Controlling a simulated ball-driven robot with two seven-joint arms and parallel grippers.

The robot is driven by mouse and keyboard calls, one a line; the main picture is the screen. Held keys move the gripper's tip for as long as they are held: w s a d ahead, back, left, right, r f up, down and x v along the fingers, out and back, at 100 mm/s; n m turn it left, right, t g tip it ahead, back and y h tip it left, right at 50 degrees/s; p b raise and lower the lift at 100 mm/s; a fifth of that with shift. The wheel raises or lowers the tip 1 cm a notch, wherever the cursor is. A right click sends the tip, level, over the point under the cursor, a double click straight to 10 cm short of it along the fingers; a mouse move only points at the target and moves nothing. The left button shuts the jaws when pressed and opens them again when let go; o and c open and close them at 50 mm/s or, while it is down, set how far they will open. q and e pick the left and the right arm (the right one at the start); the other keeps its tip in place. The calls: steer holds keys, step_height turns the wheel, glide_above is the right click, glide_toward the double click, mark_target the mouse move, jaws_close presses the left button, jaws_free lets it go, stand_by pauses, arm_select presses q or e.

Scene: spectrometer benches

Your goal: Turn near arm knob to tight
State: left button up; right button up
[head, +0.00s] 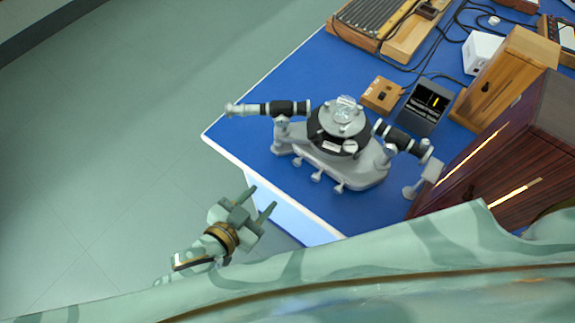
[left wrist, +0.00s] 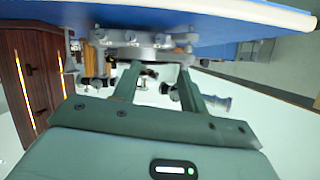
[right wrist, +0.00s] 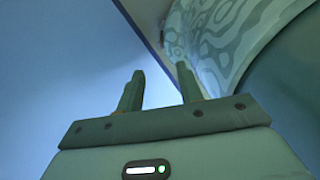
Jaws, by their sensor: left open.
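A grey spectrometer (head: 345,168) with a black round table and two dark tubes stands on the blue bench. Several small knobs (head: 316,176) stick out along its near side; I cannot tell which is the arm knob or how tight it is. The spectrometer also shows upside down in the left wrist view (left wrist: 140,53), beyond the fingers. My left gripper (head: 263,197) is open and empty, off the bench's near left edge, apart from the knobs. My right gripper (right wrist: 160,69) is open and empty in its wrist view, and out of sight in the head view.
The blue bench (head: 285,90) has a white edge. A dark wooden cabinet (head: 500,150) stands right of the spectrometer. A small wooden box (head: 381,94) and a dark screen device (head: 424,107) lie behind it, with cables. The floor at left is clear.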

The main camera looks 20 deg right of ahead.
mark_target(296, 164)
arm_select(q)
steer(key=b+x, duration=0.3)
steer(key=x, duration=1)
steer(key=shift+w+d+f+b, duration=0.15)
steer(key=shift+w+f+b, duration=0.05)
steer(key=shift+b, duration=0.2)
steer(key=shift+w+d+f, duration=0.15)
steer(key=shift+w+d, duration=0.2)
steer(key=shift+d, duration=0.1)
jaws_close()
